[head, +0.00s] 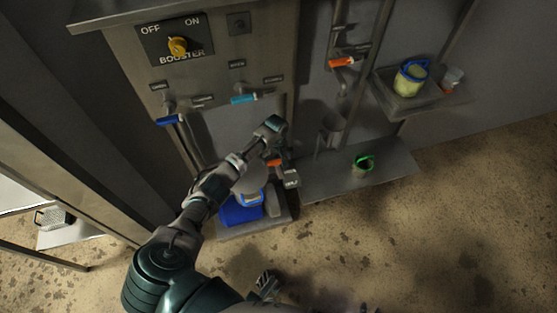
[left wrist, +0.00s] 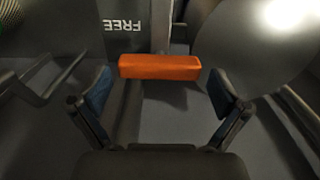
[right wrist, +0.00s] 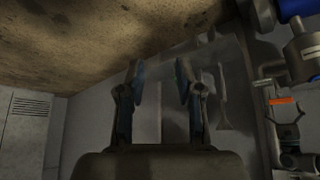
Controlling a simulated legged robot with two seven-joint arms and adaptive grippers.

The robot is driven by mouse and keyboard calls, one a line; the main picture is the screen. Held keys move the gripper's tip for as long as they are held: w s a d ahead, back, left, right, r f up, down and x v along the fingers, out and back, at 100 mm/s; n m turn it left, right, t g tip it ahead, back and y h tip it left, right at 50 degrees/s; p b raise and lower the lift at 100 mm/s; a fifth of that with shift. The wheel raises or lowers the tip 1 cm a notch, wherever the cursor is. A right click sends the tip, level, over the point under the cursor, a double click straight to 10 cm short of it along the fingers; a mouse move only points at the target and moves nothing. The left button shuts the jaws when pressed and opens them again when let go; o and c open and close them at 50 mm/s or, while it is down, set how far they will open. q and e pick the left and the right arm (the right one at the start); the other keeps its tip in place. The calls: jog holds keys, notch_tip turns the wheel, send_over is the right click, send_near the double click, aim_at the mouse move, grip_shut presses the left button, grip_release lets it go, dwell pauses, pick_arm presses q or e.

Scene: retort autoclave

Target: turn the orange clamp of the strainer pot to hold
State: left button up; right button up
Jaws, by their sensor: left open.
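The orange clamp (left wrist: 159,67) is a straight bar. In the left wrist view it lies crosswise ahead of my left gripper (left wrist: 160,100), between the lines of its two open fingers, with no clear contact. A rounded grey metal body (left wrist: 255,45), seemingly the strainer pot, stands beside the clamp. A FREE label (left wrist: 123,26) shows upside down near the bar's left end. In the head view the clamp (head: 274,162) is partly hidden by my left gripper (head: 284,176). My right gripper (right wrist: 158,85) is open and empty, away from the clamp.
A panel with a yellow BOOSTER knob (head: 178,46), a blue handle (head: 170,120) and a cyan handle (head: 244,98) is above. Another orange handle (head: 342,62) is on the right pipe. Shelves hold a blue-rimmed pot (head: 410,80) and a green-rimmed cup (head: 363,165).

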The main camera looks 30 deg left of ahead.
pick_arm(q)
jog(key=shift+d+f, duration=0.15)
jog(key=shift+f, duration=0.1)
pick_arm(e)
jog(key=shift+w+a+r+t, duration=0.1)
jog(key=shift+w+r+t, duration=0.15)
jog(key=shift+w, duration=0.3)
jog(key=shift+w+a+r+t, duration=0.1)
jog(key=shift+w+t, duration=0.25)
jog(key=shift+w, duration=0.15)
